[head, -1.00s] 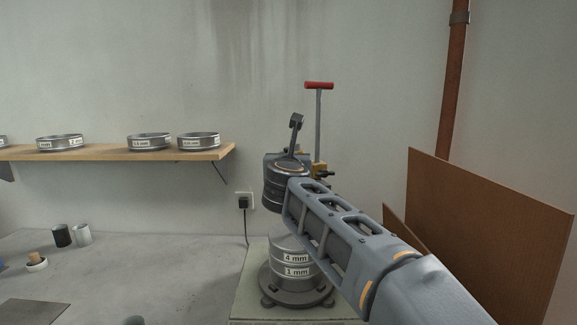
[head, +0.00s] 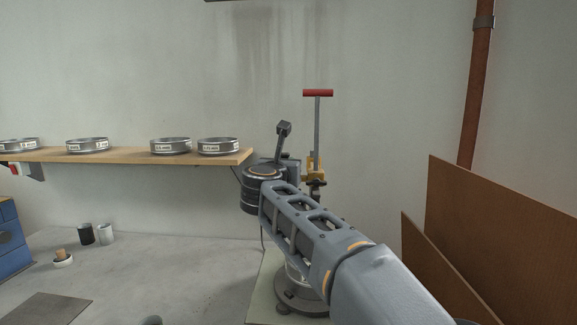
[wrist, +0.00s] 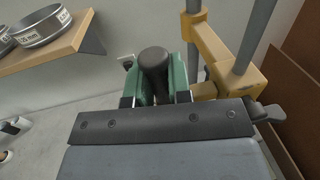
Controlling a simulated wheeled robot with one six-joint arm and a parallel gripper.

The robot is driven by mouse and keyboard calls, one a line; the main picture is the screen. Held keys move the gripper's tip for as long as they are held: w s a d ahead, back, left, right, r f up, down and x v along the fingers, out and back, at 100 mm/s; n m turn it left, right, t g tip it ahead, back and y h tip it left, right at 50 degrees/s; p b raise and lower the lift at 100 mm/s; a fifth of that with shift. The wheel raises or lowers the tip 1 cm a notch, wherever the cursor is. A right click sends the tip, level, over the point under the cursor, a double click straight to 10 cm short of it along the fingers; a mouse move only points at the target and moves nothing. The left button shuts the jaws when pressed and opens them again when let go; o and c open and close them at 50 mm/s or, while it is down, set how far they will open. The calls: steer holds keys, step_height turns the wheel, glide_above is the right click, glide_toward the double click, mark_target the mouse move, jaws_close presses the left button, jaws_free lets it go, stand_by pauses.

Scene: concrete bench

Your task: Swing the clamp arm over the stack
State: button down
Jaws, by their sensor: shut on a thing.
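The clamp post with a red T-handle (head: 318,93) stands upright behind my arm. A yellow clamp bracket (head: 313,166) sits low on it and shows large in the wrist view (wrist: 226,58), right of my gripper. My gripper (wrist: 160,90) is shut, its green-padded fingers on either side of a dark rounded grip (wrist: 153,62). How this grip joins the yellow bracket is hidden. In the head view my arm hides the fingers. The sieve stack (head: 293,272) is mostly hidden behind my arm; a sliver shows above its dark round base (head: 298,299).
A wooden shelf (head: 130,156) with several labelled sieves runs along the wall to the left. Brown boards (head: 490,235) lean close on the right. Small cups (head: 86,234) and a blue box (head: 12,240) stand at the left. The middle of the bench is clear.

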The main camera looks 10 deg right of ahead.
steer(key=shift+r, duration=0.35)
steer(key=c, duration=1.1)
jaws_free()
steer(key=shift+a, duration=0.1)
steer(key=shift+s, duration=0.1)
steer(key=shift+f, duration=0.2)
steer(key=b+v, duration=0.2)
steer(key=v, duration=1.1)
steer(key=shift+s+r, duration=0.1)
steer(key=shift+s, duration=0.25)
